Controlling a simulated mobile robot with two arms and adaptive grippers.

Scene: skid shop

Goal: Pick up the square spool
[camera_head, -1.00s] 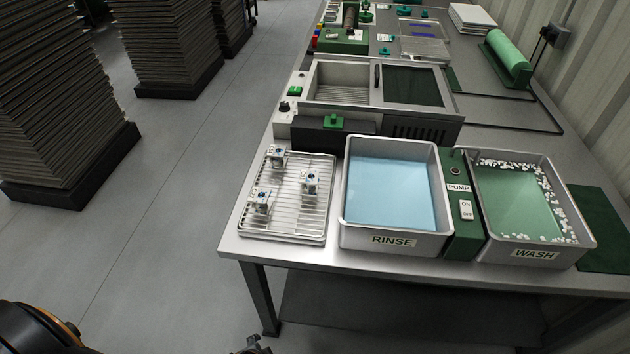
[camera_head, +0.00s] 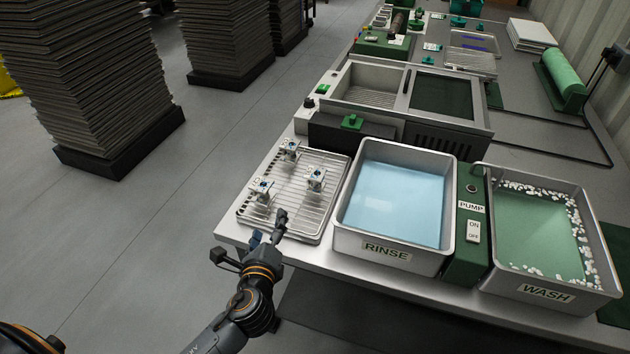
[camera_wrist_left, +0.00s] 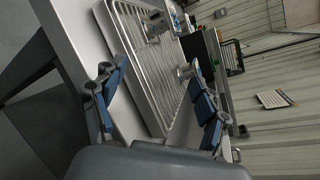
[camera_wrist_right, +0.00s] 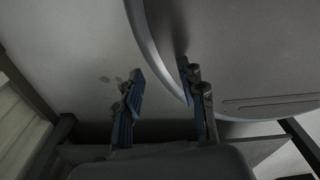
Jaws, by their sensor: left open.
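Three small whitish spools with blue-and-dark centres stand on a wire rack tray (camera_head: 285,232) in the head view: a back one (camera_head: 289,150), a right one (camera_head: 316,179) and a front-left one (camera_head: 262,189). They are too small to tell which is square. My left gripper (camera_head: 268,228) is open and empty at the rack's front edge, close to the front-left spool. The left wrist view shows the rack (camera_wrist_left: 140,60) and small spool-like pieces (camera_wrist_left: 187,71) beyond the open fingers. My right gripper (camera_wrist_right: 163,105) is open and empty, seen only in its wrist view.
A RINSE basin (camera_head: 387,255) of blue liquid stands right of the rack. A green pump unit (camera_head: 468,240) and a WASH basin (camera_head: 545,293) follow. A grey machine with a green knob (camera_head: 352,122) is behind the rack. Stacked sheets (camera_head: 90,70) stand on the floor at left.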

